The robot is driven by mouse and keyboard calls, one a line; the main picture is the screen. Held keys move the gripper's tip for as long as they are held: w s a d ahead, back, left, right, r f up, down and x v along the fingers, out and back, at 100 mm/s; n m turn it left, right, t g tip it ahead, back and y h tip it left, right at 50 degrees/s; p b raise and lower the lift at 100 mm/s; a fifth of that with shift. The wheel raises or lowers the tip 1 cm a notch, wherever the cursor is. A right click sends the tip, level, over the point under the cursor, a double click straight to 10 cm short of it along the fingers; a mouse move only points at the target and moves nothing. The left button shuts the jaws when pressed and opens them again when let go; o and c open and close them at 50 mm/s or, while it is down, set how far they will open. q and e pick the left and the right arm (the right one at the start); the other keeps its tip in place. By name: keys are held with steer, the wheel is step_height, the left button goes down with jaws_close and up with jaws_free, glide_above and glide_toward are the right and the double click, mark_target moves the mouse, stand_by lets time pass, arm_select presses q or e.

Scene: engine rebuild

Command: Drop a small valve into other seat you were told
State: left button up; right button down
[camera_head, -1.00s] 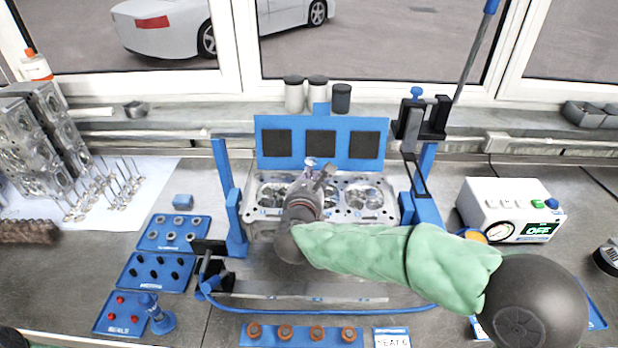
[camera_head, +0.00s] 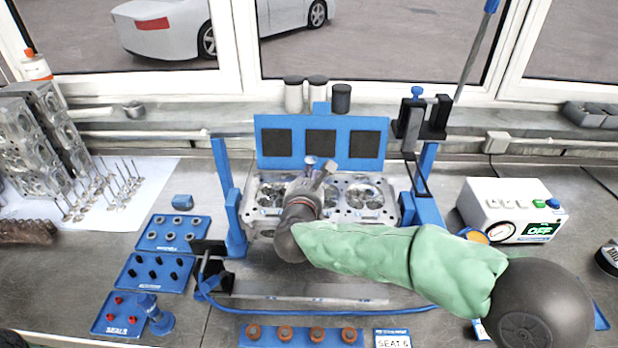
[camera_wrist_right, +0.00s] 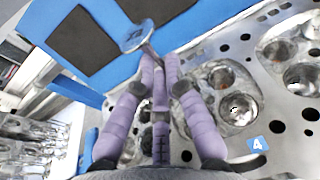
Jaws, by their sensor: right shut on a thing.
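My right gripper (camera_head: 318,172) is above the left half of the cylinder head (camera_head: 262,205) in the head view. In the right wrist view my right gripper (camera_wrist_right: 158,68) is shut on a small valve (camera_wrist_right: 136,36), whose round disc sticks out past the fingertips. The head's valve seats (camera_wrist_right: 231,106) lie below and to the right of the fingers, beside a blue label with a 4 (camera_wrist_right: 257,143). The valve is apart from the seats. A card (camera_head: 393,339) at the front reads SEAT 6. My left gripper is not in view.
A blue frame (camera_head: 230,205) surrounds the head, with a blue panel (camera_head: 300,148) of dark pads behind it. Blue parts trays (camera_head: 172,246) stand left. Several valves (camera_head: 118,190) stand on white paper. A white gauge box (camera_head: 512,208) is right.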

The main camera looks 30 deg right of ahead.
steer(key=shift+b, duration=0.4)
stand_by(0.9)
steer(key=shift+f+b, duration=0.35)
steer(key=shift+b, duration=0.1)
stand_by(0.8)
steer(key=c, duration=1.2)
jaws_free()
steer(key=shift+s+a, duration=0.1)
steer(key=v, duration=1.2)
